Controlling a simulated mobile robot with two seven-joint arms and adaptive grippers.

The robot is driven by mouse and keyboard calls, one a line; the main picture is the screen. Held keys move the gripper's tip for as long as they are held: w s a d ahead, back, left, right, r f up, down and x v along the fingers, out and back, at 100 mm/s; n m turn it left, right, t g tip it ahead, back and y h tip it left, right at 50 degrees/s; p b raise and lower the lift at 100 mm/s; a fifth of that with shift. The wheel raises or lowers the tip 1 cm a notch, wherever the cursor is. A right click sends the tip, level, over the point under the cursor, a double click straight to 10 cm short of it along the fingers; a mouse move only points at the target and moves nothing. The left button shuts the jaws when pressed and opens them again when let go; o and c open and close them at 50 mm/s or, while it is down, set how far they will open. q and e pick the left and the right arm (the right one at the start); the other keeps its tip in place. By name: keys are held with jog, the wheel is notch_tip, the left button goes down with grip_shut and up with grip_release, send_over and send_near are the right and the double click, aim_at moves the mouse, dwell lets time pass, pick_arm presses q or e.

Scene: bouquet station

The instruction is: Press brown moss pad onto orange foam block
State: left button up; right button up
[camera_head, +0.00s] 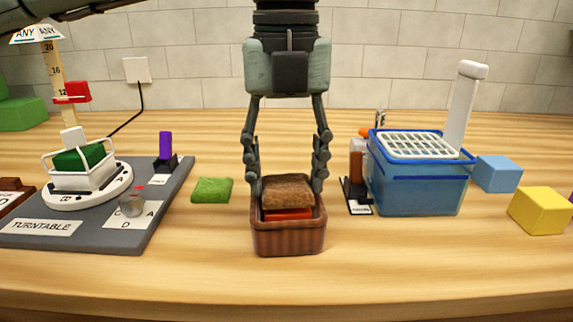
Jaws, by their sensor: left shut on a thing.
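The brown moss pad (287,189) is between the fingers of my left gripper (289,184), which points straight down and is shut on it. The pad is at the mouth of a brown ribbed basket (288,238) in the middle of the table. The orange foam block (287,213) is inside this basket, and only a strip of its front shows below the pad. The pad looks level and lies right above the block; I cannot tell whether they touch fully. My right gripper is not in view.
A green moss pad (212,190) lies left of the basket. A grey turntable board (165,205) stands further left. A blue bucket (418,190) with a white grate stands to the right, near a blue cube (498,174) and a yellow cube (540,211). The front table is clear.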

pick_arm(q)
jog(key=shift+f, duration=0.2)
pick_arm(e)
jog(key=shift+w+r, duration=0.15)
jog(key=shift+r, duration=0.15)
pick_arm(q)
jog(key=shift+b, duration=0.3)
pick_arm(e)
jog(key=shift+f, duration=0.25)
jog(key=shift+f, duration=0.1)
pick_arm(q)
jog(key=shift+f+b, duration=0.2)
jog(key=shift+b, duration=0.1)
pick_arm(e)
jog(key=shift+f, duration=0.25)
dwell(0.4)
pick_arm(q)
jog(key=o, duration=0.9)
jog(key=shift+c, duration=0.2)
jog(key=shift+o, duration=0.4)
jog(key=o, duration=0.3)
